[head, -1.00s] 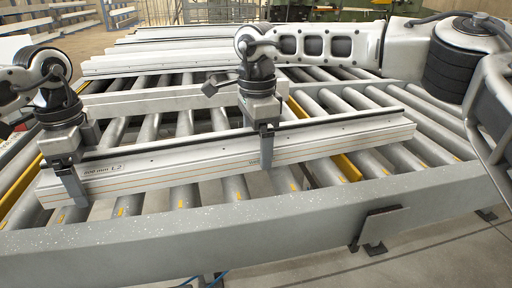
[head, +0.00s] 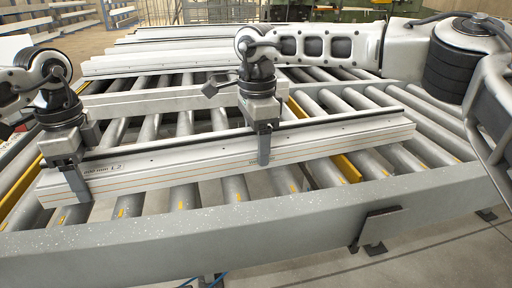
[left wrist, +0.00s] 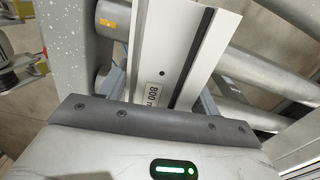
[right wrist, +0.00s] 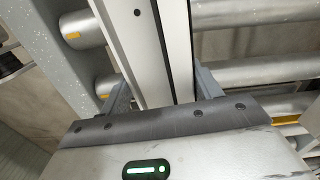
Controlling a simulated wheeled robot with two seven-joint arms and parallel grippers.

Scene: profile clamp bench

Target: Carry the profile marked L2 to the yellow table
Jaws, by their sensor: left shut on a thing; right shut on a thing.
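The long white profile marked L2 (head: 210,165) lies across the roller conveyor in the head view, with thin orange lines and a dark slot along it. My left gripper (head: 77,182) is shut on it near its left end, close to the L2 marking. My right gripper (head: 263,146) is shut on it near its middle. The profile also shows in the left wrist view (left wrist: 180,50), with part of an "800" label, and in the right wrist view (right wrist: 155,50). The fingertips are partly hidden behind the profile. The yellow table cannot be made out.
Grey rollers (head: 235,190) lie under the profile, and a speckled grey frame rail (head: 240,222) runs along the front. Another pale profile (head: 160,99) lies behind it, with several more at the back. A yellow bar (head: 346,167) shows between the rollers.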

